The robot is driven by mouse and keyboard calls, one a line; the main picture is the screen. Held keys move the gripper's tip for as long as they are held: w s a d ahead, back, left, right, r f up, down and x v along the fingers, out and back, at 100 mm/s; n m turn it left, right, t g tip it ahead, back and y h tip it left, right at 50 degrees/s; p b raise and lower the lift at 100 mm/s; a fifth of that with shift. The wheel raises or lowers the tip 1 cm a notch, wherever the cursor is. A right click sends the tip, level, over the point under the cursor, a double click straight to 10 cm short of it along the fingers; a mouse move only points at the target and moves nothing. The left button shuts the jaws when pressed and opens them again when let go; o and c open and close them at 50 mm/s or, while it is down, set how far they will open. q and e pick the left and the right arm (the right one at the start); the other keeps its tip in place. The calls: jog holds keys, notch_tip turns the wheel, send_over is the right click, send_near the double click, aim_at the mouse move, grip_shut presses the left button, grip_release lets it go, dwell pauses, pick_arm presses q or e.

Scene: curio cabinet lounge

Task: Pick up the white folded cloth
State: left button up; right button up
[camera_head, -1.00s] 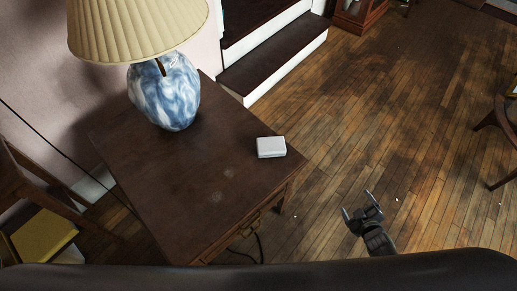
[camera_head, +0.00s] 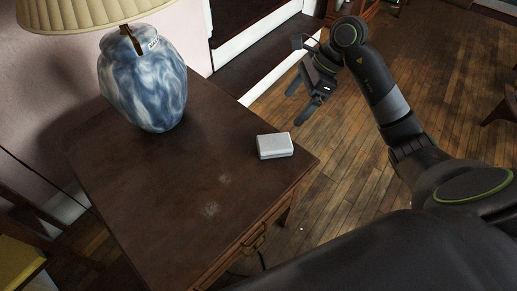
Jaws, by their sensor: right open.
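The white folded cloth (camera_head: 274,146) is a small, flat, box-shaped bundle. It lies on the dark wooden side table (camera_head: 150,190), close to the table's right edge. My right gripper (camera_head: 300,103) is open and empty. In the picture it is above and to the right of the cloth, beyond the table's edge and apart from the cloth. My left gripper is not in view.
A blue-and-white lamp (camera_head: 145,85) with a pleated shade stands on the table's far left part. A wooden chair with a yellow seat (camera_head: 18,262) is at the lower left. Dark steps with white sides (camera_head: 275,72) rise behind. Wooden floor lies open to the right.

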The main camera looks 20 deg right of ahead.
jog(key=h, duration=0.1)
jog(key=b, duration=0.3)
send_near(270, 142)
jog(key=x, duration=0.9)
jog(key=shift+f, duration=0.25)
jog(key=shift+a+f, duration=0.15)
jog(key=shift+f, duration=0.1)
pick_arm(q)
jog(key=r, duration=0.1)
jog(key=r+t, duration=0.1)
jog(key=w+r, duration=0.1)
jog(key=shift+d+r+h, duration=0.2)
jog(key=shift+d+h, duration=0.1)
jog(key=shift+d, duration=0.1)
